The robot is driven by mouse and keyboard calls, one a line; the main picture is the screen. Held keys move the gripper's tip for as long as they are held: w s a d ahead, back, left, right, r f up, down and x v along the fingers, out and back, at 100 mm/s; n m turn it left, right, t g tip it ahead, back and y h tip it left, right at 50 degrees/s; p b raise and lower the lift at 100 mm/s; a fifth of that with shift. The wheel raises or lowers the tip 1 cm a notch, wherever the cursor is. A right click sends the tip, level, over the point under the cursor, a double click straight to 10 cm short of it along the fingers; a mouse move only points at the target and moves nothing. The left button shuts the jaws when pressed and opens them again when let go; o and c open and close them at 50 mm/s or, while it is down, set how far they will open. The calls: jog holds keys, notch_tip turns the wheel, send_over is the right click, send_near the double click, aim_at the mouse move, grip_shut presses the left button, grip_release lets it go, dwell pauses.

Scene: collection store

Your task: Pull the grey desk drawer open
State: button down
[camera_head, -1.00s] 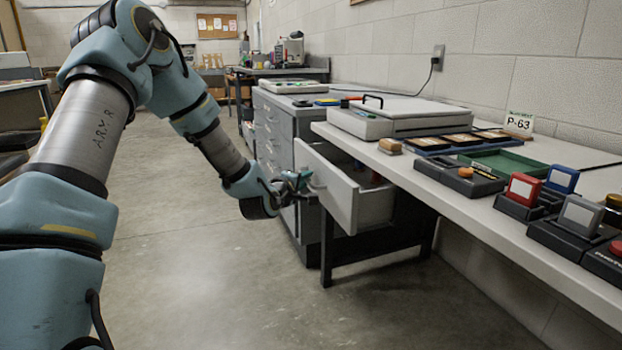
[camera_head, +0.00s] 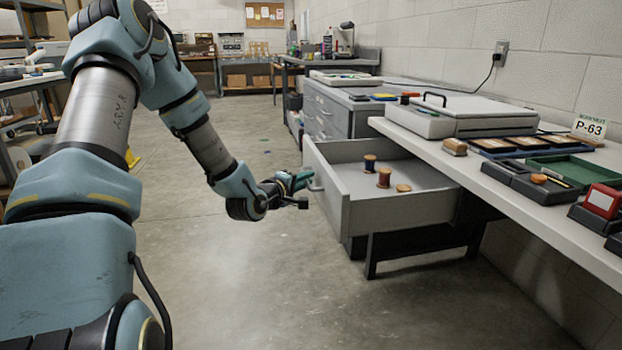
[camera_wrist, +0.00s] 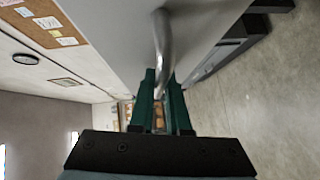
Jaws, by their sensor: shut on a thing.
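The grey desk drawer (camera_head: 400,212) stands well out from under the long worktop in the head view. Two thread spools (camera_head: 384,177) and a small flat round piece (camera_head: 403,188) sit inside it. Its curved metal handle (camera_wrist: 163,45) shows in the wrist view, running down between the green fingers of my gripper (camera_wrist: 160,100). My gripper (camera_head: 303,190) is at the drawer's front face in the head view, shut on the handle. The fingertips partly hide the handle there.
The worktop (camera_head: 440,148) carries a hinged press-like box (camera_head: 470,115), a green tray (camera_head: 570,170) and stamp blocks. A grey drawer cabinet (camera_head: 335,115) stands behind the drawer. Open concrete floor (camera_head: 240,290) lies left of and in front of the drawer.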

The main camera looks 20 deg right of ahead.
jog(key=c, duration=1.2)
grip_release()
jog(key=shift+o, duration=0.2)
jog(key=p+v, duration=0.1)
jog(key=v, duration=1)
jog(key=shift+w, duration=0.1)
